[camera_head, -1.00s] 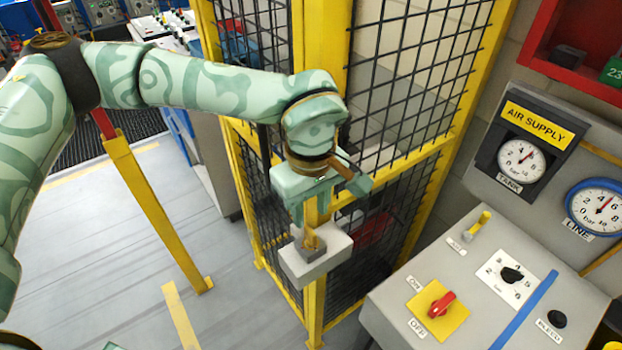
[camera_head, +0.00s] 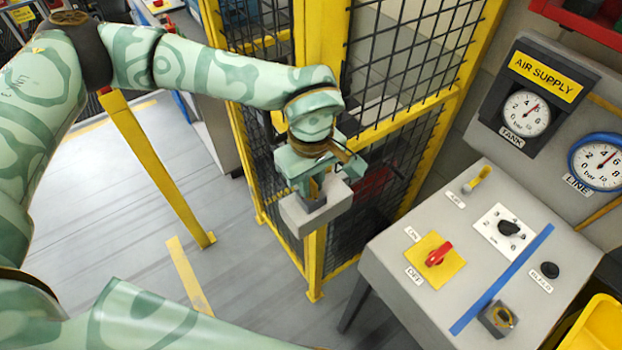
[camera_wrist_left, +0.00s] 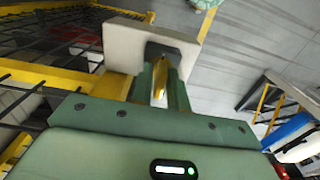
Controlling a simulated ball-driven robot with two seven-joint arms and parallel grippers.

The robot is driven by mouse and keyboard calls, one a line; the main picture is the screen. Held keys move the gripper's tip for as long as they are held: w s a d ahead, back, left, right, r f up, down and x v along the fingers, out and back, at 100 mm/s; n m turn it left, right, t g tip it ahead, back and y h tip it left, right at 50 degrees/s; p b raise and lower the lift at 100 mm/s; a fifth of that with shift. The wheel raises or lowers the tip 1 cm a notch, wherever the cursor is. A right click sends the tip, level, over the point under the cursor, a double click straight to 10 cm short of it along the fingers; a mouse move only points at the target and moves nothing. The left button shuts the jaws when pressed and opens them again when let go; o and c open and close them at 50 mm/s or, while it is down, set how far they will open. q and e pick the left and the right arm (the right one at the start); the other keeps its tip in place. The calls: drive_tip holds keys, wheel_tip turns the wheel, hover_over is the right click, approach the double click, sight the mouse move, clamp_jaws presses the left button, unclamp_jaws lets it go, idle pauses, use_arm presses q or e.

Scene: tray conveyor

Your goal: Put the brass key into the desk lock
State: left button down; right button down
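My left gripper (camera_head: 317,198) points down at a dark grey lock block on a pale grey box (camera_head: 301,221) by the yellow fence post. In the left wrist view the brass key (camera_wrist_left: 159,80) shows between the two green fingers, its tip end at the dark lock block (camera_wrist_left: 172,50). I cannot tell whether the fingers press on the key or only stand around it. The desk lock (camera_head: 498,318), a dark block with a brass ring, sits at the near edge of the grey desk. My right gripper is not in view.
The grey desk (camera_head: 400,280) carries a red switch (camera_head: 440,255), a black knob (camera_head: 509,228) and a blue tape strip (camera_head: 505,276). A yellow bin (camera_head: 600,325) stands at its right. Yellow mesh fence stands behind my left gripper. The floor at left has a yellow post.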

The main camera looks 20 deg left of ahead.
sight(311, 180)
use_arm(q)
drive_tip(key=shift+r, duration=0.15)
drive_tip(key=shift+r+p, duration=1.25)
drive_tip(key=shift+r, duration=0.45)
drive_tip(key=shift+r, duration=0.1)
drive_tip(key=shift+r+p, duration=1.4)
drive_tip(key=shift+r, duration=0.55)
drive_tip(key=shift+f, duration=0.15)
